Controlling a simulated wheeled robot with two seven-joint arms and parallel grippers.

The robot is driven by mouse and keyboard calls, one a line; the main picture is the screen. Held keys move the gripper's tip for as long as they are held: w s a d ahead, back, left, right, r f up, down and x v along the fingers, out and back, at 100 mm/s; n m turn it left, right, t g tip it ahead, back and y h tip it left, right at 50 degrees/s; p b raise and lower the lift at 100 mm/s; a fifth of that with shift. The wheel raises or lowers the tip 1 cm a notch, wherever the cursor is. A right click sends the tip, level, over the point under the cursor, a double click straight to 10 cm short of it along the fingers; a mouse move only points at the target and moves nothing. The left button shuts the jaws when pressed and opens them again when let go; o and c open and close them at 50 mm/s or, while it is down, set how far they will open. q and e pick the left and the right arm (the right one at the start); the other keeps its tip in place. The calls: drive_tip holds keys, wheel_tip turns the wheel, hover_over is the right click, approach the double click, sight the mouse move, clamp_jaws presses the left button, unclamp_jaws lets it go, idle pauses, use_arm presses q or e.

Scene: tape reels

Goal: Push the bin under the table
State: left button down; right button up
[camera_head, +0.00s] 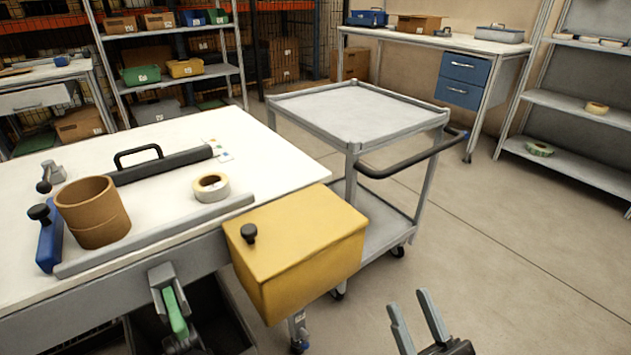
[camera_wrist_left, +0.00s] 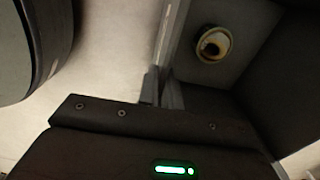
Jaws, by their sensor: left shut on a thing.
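The left wrist view looks into the bin (camera_wrist_left: 285,75), where a tape roll (camera_wrist_left: 226,36) lies on the floor. My left gripper (camera_head: 170,295) is shut on the bin's rim; its fingers (camera_wrist_left: 162,88) straddle the wall in the wrist view. The white-topped table (camera_head: 265,165) stands above the bin. My right gripper (camera_head: 407,302) is open and empty over the floor, apart from the bin.
A yellow box (camera_head: 300,240) hangs at the table's right corner. A grey cart (camera_head: 350,112) stands beyond it. On the table are a brown cylinder (camera_head: 92,212), a tape roll (camera_head: 211,187) and a black-handled tool (camera_head: 160,167). The floor at right (camera_head: 520,260) is clear.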

use_arm(q)
drive_tip(key=shift+w+p, duration=0.3)
drive_tip(key=shift+w, duration=0.6)
drive_tip(key=c, duration=0.8)
unclamp_jaws()
drive_tip(key=shift+s, duration=0.1)
